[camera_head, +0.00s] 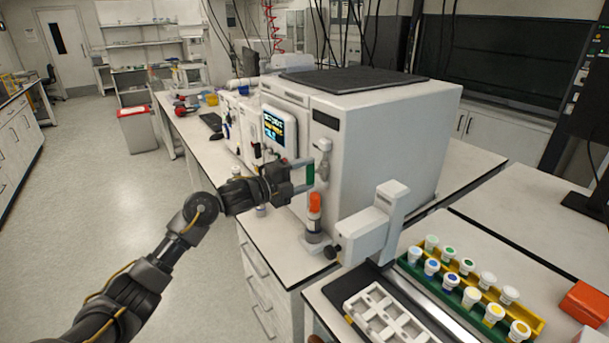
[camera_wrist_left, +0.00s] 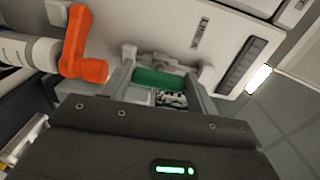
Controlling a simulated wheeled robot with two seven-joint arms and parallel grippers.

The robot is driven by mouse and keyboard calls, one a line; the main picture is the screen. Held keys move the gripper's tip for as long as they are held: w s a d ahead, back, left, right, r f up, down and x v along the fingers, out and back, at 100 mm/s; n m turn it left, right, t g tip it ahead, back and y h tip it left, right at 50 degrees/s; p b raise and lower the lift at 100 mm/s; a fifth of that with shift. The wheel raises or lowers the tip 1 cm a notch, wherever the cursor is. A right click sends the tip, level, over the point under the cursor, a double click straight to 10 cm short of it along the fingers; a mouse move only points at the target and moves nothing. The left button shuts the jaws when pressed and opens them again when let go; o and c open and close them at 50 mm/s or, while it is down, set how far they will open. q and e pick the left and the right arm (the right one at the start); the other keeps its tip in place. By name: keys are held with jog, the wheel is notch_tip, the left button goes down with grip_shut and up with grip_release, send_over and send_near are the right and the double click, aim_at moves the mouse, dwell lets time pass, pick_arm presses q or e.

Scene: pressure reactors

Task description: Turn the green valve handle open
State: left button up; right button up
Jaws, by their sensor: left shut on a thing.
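The green valve handle (camera_head: 310,174) is on the front of the large white reactor box (camera_head: 375,150), below its screen. In the left wrist view the green handle (camera_wrist_left: 159,78) lies crosswise between the two fingers. My left gripper (camera_head: 304,175) reaches in from the left and is shut on the green handle. The left gripper's fingers (camera_wrist_left: 165,92) stand on either side of the handle in the wrist view. An orange handle (camera_head: 315,202) stands just below and in front, on a white fitting; in the wrist view the orange handle (camera_wrist_left: 78,45) is at the upper left. My right gripper is not seen.
A white stand-like device (camera_head: 372,228) stands right of the orange handle. A yellow and green rack (camera_head: 480,290) of capped vials and a white tray (camera_head: 385,318) lie at the front right. A red-lidded bin (camera_head: 137,130) stands on the floor. The floor at left is open.

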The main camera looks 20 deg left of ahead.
pick_arm(q)
jog(key=o, duration=1)
jog(key=b+v, duration=0.3)
jog(key=v, duration=0.7)
jog(key=shift+s+a+b, duration=0.25)
jog(key=shift+s+b, duration=0.05)
jog(key=shift+b, duration=0.05)
